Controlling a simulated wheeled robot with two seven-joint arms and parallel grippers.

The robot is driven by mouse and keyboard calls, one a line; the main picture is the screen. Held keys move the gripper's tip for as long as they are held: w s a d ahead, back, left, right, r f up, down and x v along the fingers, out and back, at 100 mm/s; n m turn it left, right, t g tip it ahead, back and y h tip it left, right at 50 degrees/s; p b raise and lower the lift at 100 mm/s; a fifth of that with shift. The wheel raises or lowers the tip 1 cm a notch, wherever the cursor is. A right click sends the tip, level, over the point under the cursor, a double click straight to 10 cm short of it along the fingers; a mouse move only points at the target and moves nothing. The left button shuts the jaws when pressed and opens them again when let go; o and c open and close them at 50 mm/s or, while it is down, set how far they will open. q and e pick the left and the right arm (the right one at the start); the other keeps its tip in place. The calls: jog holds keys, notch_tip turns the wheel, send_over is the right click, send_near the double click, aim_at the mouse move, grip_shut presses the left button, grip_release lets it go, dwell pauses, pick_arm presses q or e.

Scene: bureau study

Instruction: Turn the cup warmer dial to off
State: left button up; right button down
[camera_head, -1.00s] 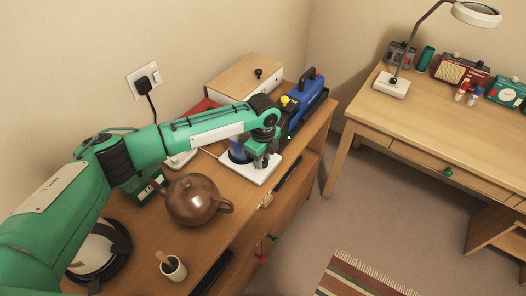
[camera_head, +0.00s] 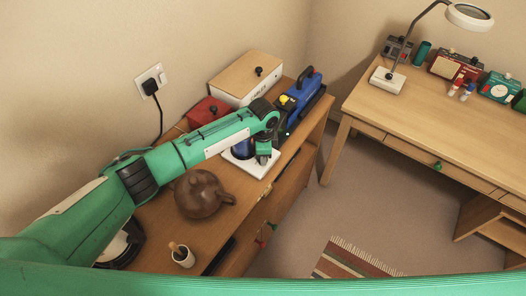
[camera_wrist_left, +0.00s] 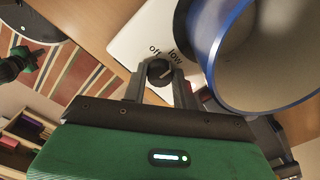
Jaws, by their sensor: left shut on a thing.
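The white cup warmer (camera_head: 243,165) lies on the wooden bureau top with a blue mug (camera_head: 241,150) on it, partly hidden by my left arm. In the left wrist view, the black dial (camera_wrist_left: 159,72) sits on the white warmer plate (camera_wrist_left: 140,32) beside the words "off" and "low". The blue-rimmed mug (camera_wrist_left: 214,75) stands close on the right. My left gripper (camera_head: 263,158) is at the warmer's front part. In the left wrist view its fingers (camera_wrist_left: 160,84) are shut on the dial. A light mark on the dial seems to slant toward "low". My right gripper is out of view.
A brown teapot (camera_head: 202,194) and a small cup with a wooden-looking item (camera_head: 182,256) stand nearer on the bureau. A red box (camera_head: 208,112), a wooden-lidded box (camera_head: 246,80) and a blue machine (camera_head: 303,95) stand behind. The desk (camera_head: 430,120) is at right.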

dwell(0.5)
pick_arm(q)
jog(key=o, duration=1)
jog(key=shift+c, duration=0.2)
notch_tip(320, 180, up, 14)
jog(key=b, duration=0.2)
